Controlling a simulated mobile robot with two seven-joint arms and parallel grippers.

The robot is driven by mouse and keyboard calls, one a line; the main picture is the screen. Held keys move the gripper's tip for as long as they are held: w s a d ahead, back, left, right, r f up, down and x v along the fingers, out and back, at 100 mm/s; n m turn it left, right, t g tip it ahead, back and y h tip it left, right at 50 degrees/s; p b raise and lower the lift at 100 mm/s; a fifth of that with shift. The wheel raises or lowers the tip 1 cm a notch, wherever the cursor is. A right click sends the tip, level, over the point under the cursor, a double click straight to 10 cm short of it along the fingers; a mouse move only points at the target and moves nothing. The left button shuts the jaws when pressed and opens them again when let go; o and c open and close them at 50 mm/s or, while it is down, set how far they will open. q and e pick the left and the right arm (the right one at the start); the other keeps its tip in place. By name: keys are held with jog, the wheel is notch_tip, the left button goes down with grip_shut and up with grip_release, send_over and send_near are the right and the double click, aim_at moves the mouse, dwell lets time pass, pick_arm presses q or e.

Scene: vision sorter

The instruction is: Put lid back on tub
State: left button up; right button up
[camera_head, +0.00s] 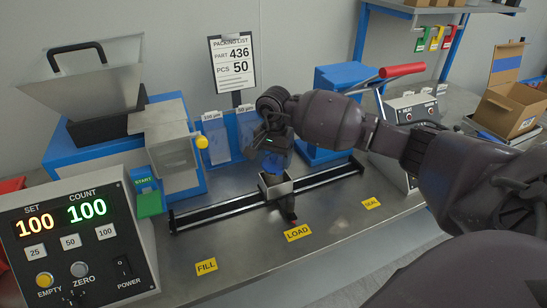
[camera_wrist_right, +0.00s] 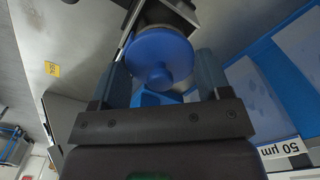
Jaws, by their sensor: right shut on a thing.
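The blue round lid (camera_wrist_right: 162,58) with a raised centre knob shows between the fingers of my right gripper (camera_wrist_right: 163,85) in the right wrist view. That gripper is shut on it. In the head view my right gripper (camera_head: 268,128) is over the rail, and the blue lid (camera_head: 275,163) shows just below it, above a small grey metal holder (camera_head: 275,186). A grey rounded body (camera_wrist_right: 165,14) shows behind the lid in the wrist view; it may be the tub. I cannot tell whether lid and tub touch. My left gripper is not in view.
A black rail (camera_head: 215,211) runs along the bench between FILL (camera_head: 206,267) and SEAL (camera_head: 371,203) labels. A blue machine with a hopper (camera_head: 90,90) and a counter box (camera_head: 80,240) stand left. A red-handled sealer (camera_head: 400,71) and cardboard box (camera_head: 510,105) stand right.

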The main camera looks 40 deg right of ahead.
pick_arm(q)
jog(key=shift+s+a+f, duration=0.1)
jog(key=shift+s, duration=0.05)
pick_arm(e)
jog(key=o, duration=0.9)
jog(key=shift+c, duration=0.2)
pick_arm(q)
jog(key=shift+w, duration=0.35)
pick_arm(e)
jog(key=shift+o, duration=0.5)
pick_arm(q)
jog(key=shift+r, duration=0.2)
pick_arm(e)
jog(key=shift+r+p, duration=0.45)
jog(key=shift+r, duration=1.85)
jog(key=shift+r+p, duration=0.4)
jog(key=shift+r, duration=0.85)
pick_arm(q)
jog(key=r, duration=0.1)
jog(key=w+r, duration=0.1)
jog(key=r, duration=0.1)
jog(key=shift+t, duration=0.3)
